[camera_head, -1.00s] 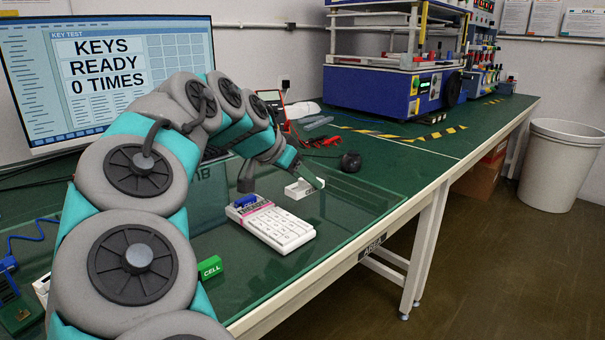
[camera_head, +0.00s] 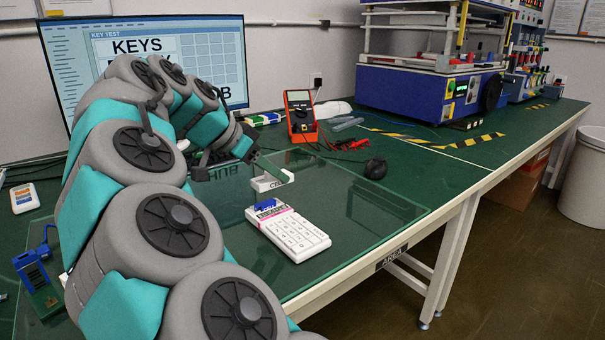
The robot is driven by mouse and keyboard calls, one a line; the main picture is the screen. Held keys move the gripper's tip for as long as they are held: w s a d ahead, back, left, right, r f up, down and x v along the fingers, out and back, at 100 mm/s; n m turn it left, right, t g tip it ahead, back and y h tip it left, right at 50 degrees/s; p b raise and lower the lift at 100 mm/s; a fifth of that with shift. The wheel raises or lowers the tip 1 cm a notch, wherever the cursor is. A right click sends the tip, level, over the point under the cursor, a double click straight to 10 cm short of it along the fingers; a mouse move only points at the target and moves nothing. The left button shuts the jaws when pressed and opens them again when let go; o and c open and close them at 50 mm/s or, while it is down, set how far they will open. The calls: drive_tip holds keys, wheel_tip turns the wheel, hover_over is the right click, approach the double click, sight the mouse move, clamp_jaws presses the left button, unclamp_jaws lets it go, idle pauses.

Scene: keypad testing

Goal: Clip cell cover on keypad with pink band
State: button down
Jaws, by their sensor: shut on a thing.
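The white keypad (camera_head: 291,235) lies on the glassy green mat, its keys facing up. A pink band (camera_head: 266,214) crosses its far end, and a blue part (camera_head: 265,204) sits at that end. My gripper (camera_head: 277,172) is shut on a small white cover (camera_head: 268,184) with dark lettering, which I take to be the cell cover. The cover is beyond the keypad's far end, apart from it in the picture. Its height above the mat is hard to tell. The gripper's far side is hidden.
A monitor (camera_head: 215,70) stands behind my arm, partly covered. A blue machine (camera_head: 415,90) stands at the back. The mat right of the keypad is clear.

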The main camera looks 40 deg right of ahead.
sight(265, 202)
drive_tip(key=shift+w+a+r, duration=0.2)
drive_tip(key=shift+w+a, duration=0.4)
drive_tip(key=shift+w, duration=0.2)
drive_tip(key=shift+f+b, duration=1.45)
drive_tip(key=shift+f, duration=1.2)
drive_tip(key=shift+f+b, duration=0.35)
drive_tip(key=shift+b, duration=0.05)
drive_tip(key=shift+c, duration=1.6)
unclamp_jaws()
drive_tip(key=shift+r, duration=0.6)
drive_tip(key=shift+r+p, duration=1.9)
drive_tip(key=shift+r, duration=1.05)
drive_tip(key=shift+c, duration=0.2)
